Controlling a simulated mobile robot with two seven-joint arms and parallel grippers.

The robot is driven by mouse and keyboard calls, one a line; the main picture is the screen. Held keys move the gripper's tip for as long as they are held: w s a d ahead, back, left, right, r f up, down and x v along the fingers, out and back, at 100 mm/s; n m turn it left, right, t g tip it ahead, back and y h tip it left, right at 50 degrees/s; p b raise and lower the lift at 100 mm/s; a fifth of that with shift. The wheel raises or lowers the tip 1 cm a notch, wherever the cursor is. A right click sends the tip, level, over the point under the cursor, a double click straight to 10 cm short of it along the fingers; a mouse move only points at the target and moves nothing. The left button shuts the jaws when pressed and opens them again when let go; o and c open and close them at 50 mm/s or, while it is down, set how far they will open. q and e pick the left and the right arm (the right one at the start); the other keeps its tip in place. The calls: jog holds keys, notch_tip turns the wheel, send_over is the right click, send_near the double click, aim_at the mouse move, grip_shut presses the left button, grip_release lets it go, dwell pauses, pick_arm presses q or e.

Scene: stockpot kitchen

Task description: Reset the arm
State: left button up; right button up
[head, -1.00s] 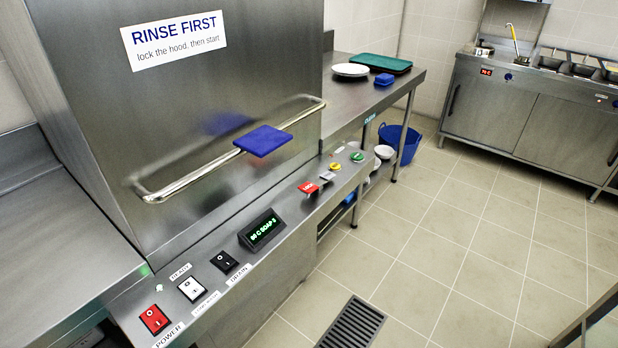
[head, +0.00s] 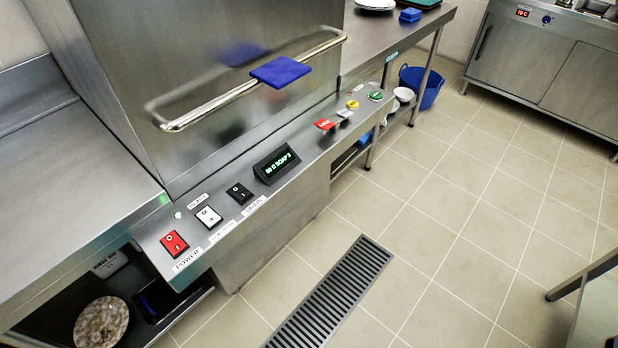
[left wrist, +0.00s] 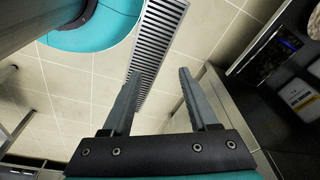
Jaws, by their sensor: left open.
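My left gripper (left wrist: 168,98) shows in the left wrist view with its two grey fingers spread apart and nothing between them. Beyond the fingers are the tiled floor and the slotted drain (left wrist: 160,30). Neither gripper shows in the head view, and my right gripper is not seen. Teal parts of my own body fill the upper left of the left wrist view.
The steel hood machine has a bar handle with a blue pad (head: 280,71) and a control panel with a red power switch (head: 174,243). A dirty plate (head: 101,322) lies on a low shelf. A blue bucket (head: 428,92) stands beneath the far counter. The floor around the drain (head: 335,300) is mostly clear.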

pick_arm(q)
jog(key=s+a+f+g, duration=0.1)
jog(key=s+a+f, duration=0.1)
jog(key=s+f, duration=0.6)
jog(key=shift+s+a+f, duration=0.15)
jog(key=shift+s+f, duration=0.15)
jog(key=shift+s, duration=1.85)
